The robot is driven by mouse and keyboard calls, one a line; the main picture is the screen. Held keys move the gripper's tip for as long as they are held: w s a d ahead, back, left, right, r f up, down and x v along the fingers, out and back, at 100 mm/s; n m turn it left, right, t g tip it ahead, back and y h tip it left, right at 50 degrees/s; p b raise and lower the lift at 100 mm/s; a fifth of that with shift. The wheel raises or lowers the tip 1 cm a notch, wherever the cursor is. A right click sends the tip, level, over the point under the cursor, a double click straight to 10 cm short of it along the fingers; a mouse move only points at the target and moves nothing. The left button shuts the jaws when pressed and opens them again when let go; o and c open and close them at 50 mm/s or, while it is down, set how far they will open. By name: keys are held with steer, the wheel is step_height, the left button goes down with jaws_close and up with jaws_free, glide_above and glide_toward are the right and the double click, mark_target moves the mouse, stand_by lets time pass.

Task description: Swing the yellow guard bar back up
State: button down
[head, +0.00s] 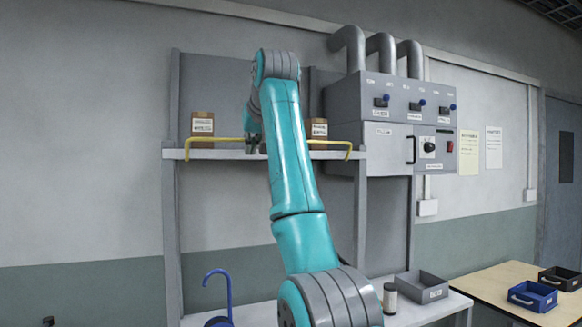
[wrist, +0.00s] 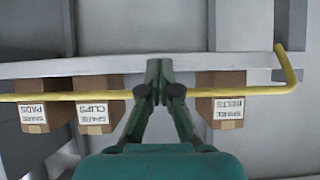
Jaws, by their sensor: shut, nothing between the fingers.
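The yellow guard bar (head: 225,139) runs level along the front of the shelf, a little above the shelf board. Its bent ends reach down to the board's front edge on both sides. In the wrist view the bar (wrist: 60,96) crosses the picture, with its bent end at the right. My gripper (head: 252,148) is at the bar's middle stretch, shut and empty. In the wrist view its fingertips (wrist: 159,68) overlap the bar and hide part of it. I cannot tell whether they touch it.
Labelled cardboard boxes (head: 202,124) (wrist: 221,105) stand on the shelf (head: 225,154) behind the bar. A grey control cabinet (head: 390,100) with pipes is at the right. Below are a grey tray (head: 421,287), a blue hook-shaped object (head: 229,290) and blue bin (head: 533,296).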

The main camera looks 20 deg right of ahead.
steer(key=shift+w+r, duration=0.1)
steer(key=shift+r, duration=0.05)
steer(key=shift+w+r, duration=0.5)
steer(key=shift+r, duration=0.25)
steer(key=shift+s, duration=0.1)
steer(key=s, duration=0.9)
steer(key=shift+s+r, duration=0.4)
stand_by(0.4)
